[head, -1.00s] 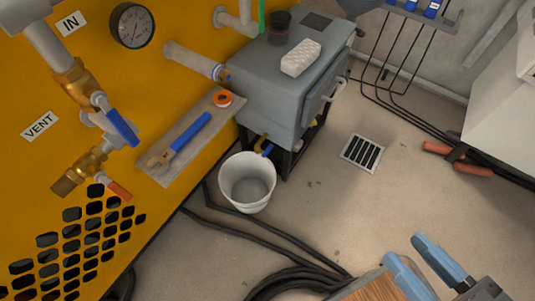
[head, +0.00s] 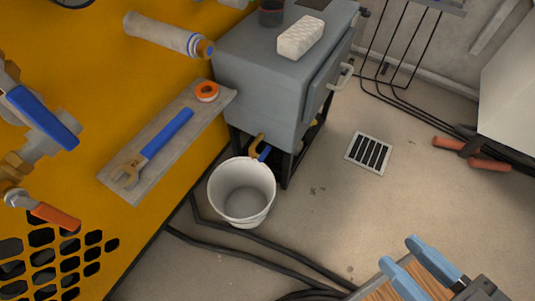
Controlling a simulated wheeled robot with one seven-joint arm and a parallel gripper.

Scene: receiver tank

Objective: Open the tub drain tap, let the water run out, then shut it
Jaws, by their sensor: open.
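The grey tub (head: 262,82) stands on a dark frame beside the yellow panel. Its drain tap (head: 260,148), a brass outlet with a blue lever, sits low under the tub, partly hidden behind the bucket rim. A white bucket (head: 241,194) stands on the floor below and in front of the tap, and its visible inside looks empty. No water stream shows. My gripper (head: 408,260) is at the bottom right, its blue fingers apart with nothing between them, well away from the tap.
Black hoses (head: 215,242) cross the floor near the bucket. A floor drain (head: 368,152) and orange-handled tool (head: 475,154) lie right. Floor between is clear.

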